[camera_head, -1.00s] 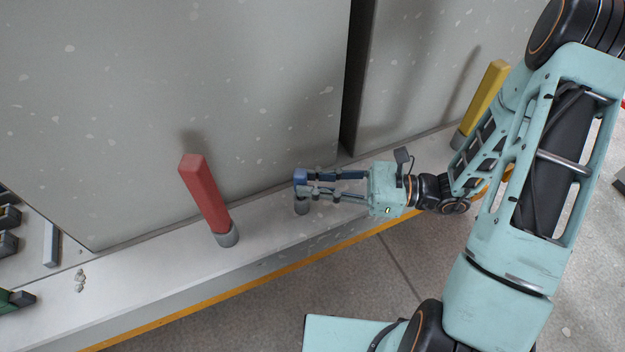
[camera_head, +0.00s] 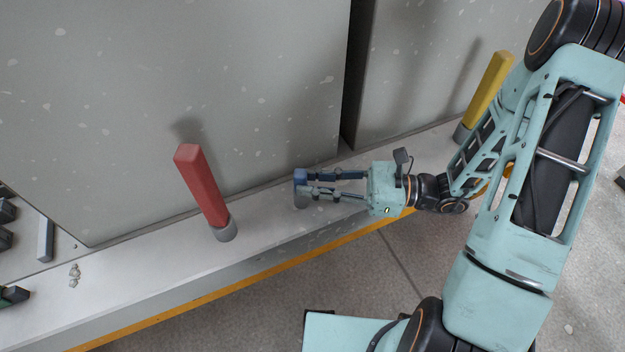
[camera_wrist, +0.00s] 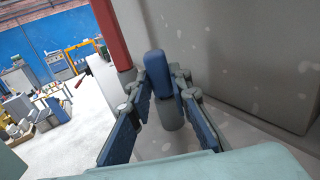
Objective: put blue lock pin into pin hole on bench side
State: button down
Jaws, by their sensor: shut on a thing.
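The blue lock pin (camera_wrist: 157,72) stands upright between my fingertips in the wrist view. In the head view only its top (camera_head: 300,174) shows beside the fingers. My gripper (camera_head: 305,184) is shut on the pin. Directly below the pin is a grey round collar (camera_wrist: 171,114) on the bench side (camera_head: 262,213); it also shows in the head view (camera_head: 301,200). The pin's lower end meets or enters this collar, but the fingers partly hide how deep it sits.
A red pin (camera_head: 203,185) stands in a grey collar to the left. A yellow pin (camera_head: 487,95) stands in a collar at the right, near my arm. Large grey panels (camera_head: 230,90) rise behind. Small debris (camera_head: 74,275) lies on the ledge at left.

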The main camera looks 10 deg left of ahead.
jog(key=c, duration=1.7)
grip_release()
jog(key=shift+f, duration=0.1)
jog(key=d, duration=1.2)
jog(key=shift+w, duration=0.15)
